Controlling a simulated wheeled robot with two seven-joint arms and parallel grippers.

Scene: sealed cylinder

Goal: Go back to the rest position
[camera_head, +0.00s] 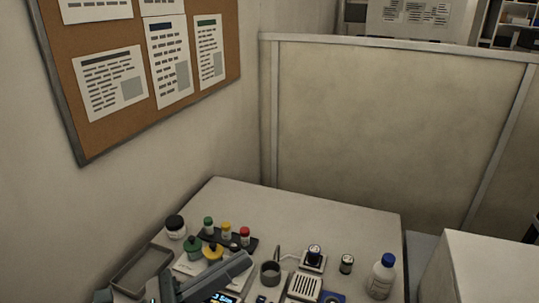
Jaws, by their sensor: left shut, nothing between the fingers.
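My left gripper (240,265) is at the bottom of the head view, over the front left part of the white table (335,218). Its grey fingers are together with nothing between them, and they point up and to the right. It hides part of the table and of a device with a lit display (222,298). My right gripper is not in view.
A grey tray (122,282), a black-lidded jar (175,227), a rack of colour-capped vials (227,231), a dark cup (270,273), a small vial (346,264) and a blue-capped bottle (381,277) crowd the table. Its back is clear. A partition (390,130) stands behind.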

